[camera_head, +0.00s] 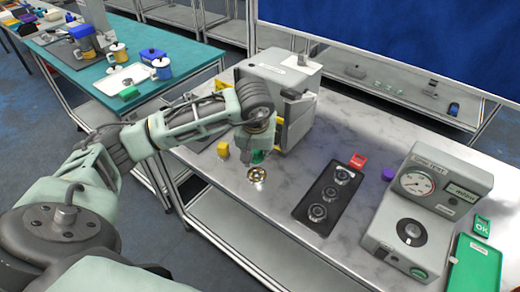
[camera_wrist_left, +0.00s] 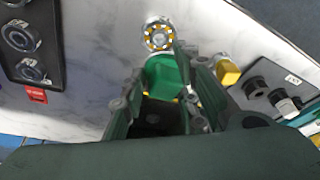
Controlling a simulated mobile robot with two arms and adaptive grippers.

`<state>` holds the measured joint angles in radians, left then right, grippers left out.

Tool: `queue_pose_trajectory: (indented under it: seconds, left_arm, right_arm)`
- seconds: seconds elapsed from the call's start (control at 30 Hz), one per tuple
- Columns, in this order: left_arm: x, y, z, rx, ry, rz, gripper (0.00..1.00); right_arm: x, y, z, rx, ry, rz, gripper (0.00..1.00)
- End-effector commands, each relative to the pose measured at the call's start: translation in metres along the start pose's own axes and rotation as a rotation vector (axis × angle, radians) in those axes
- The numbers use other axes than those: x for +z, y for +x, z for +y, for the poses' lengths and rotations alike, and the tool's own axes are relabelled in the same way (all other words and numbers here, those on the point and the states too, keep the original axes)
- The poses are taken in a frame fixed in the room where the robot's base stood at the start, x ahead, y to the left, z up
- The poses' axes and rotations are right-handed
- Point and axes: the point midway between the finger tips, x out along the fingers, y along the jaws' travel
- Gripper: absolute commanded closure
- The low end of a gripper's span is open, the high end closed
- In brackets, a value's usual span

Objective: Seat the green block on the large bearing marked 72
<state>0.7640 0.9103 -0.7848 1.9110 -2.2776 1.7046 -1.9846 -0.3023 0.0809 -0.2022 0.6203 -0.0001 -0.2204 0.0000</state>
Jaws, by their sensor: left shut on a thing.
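The green block (camera_wrist_left: 162,74) is between the fingers of my left gripper (camera_wrist_left: 165,88) in the left wrist view. In the head view only a little of the green block (camera_head: 259,156) shows under my left gripper (camera_head: 258,148). A ring bearing with a yellow cage (camera_head: 257,175) lies on the table just in front of it; the same bearing (camera_wrist_left: 158,35) shows beyond the block in the wrist view, apart from it in the picture. Three dark-centred bearings sit in a black tray (camera_head: 314,206). I cannot read a 72 on any bearing. My right gripper is not in view.
A gauge machine (camera_head: 455,180) and a green panel (camera_head: 475,268) stand at the right. A red block (camera_head: 358,160), a purple block (camera_head: 388,174) and a yellow block (camera_head: 223,149) lie on the marble table. A grey machine (camera_head: 290,75) stands behind my left gripper.

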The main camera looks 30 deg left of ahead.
Motion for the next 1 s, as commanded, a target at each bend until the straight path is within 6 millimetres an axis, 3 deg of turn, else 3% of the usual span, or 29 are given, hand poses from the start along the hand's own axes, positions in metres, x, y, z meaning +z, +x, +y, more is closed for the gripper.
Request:
queue_pose_trajectory:
  seconds: [0.23,0.6,1.0]
  left_arm:
    - [0.005,0.016,0.001,0.001,-0.001,-0.001,1.0]
    - [0.015,0.048,0.001,0.0,-0.001,0.002,1.0]
    - [0.015,0.048,0.001,0.001,0.0,0.001,1.0]
  right_arm:
    - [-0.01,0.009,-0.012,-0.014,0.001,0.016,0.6]
    - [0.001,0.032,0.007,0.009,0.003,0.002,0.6]
    - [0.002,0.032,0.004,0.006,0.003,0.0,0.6]
